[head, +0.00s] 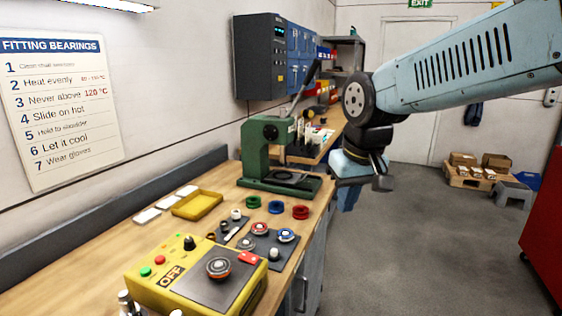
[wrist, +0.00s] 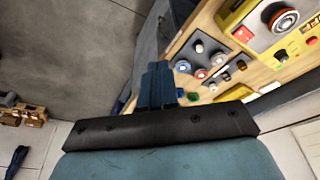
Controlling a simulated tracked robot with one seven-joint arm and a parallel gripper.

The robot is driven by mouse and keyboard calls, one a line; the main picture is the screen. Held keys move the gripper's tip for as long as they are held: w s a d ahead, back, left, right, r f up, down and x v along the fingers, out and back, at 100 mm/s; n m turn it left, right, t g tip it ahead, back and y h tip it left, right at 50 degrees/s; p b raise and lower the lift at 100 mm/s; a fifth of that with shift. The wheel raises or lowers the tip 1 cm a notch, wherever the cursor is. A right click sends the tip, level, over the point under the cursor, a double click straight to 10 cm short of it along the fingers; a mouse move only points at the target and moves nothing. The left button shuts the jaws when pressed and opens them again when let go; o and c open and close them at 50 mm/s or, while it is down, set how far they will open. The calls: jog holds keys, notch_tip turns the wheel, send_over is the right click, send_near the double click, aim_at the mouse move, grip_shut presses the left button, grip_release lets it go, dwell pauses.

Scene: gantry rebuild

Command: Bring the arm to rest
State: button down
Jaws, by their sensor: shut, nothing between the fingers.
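My arm (head: 460,70) reaches in from the upper right in the head view, pale blue with a dark wrist joint. My gripper (head: 347,203) hangs below the wrist, off the bench's right edge and above the floor. In the wrist view its dark blue fingers (wrist: 158,72) are together and hold nothing. They appear apart from the bench and its parts.
The wooden bench (head: 155,235) bears a yellow control box (head: 150,284), a green press (head: 263,150), a yellow tray (head: 197,204), coloured rings and bearings. A red cabinet (head: 543,225) stands right. Boxes (head: 463,160) lie at the back. The grey floor (head: 420,240) between is clear.

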jog(key=s+d+m+t, duration=0.2)
jog(key=s+d+m, duration=0.1)
jog(key=s+d, duration=0.5)
jog(key=d+r, duration=0.1)
jog(key=d, duration=0.1)
jog(key=shift+d+t+h, duration=0.35)
jog(key=shift+t+h, duration=0.05)
jog(key=shift+a, duration=0.1)
